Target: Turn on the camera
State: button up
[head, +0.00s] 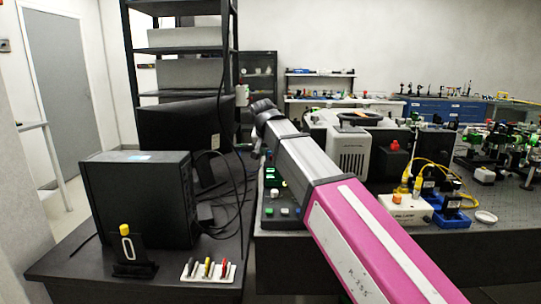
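My arm reaches from the lower right toward the middle, its pink and grey links covering part of the bench. Its dark far end (263,108) is above the left edge of the optical bench; the fingers cannot be made out there. I cannot tell for sure which device is the camera. A white vented box (350,152) stands on the bench right behind my arm. A dark control panel with a green display (272,177) and several small buttons is left of my arm, partly hidden by it.
A black computer tower (138,195) and a dark monitor (183,127) stand on the left desk. A small rack of coloured tools (208,270) lies at its front. A white lamp box (405,209) with yellow cables and blue-based mounts (451,216) stand on the right.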

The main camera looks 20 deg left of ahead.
aim_at(271, 160)
jog(key=v, duration=0.8)
jog(key=shift+r, duration=0.25)
jog(key=shift+g, duration=0.7)
jog(key=shift+w+r+x, duration=0.1)
jog(key=shift+w+x, duration=0.1)
jog(key=shift+x, duration=1.6)
jog(key=shift+w+r+x, duration=0.1)
jog(key=shift+w+x, duration=0.05)
jog(key=shift+x, duration=1.65)
jog(key=shift+w+r+x, duration=0.1)
jog(key=shift+w+x, duration=0.1)
jog(key=shift+x, duration=1.6)
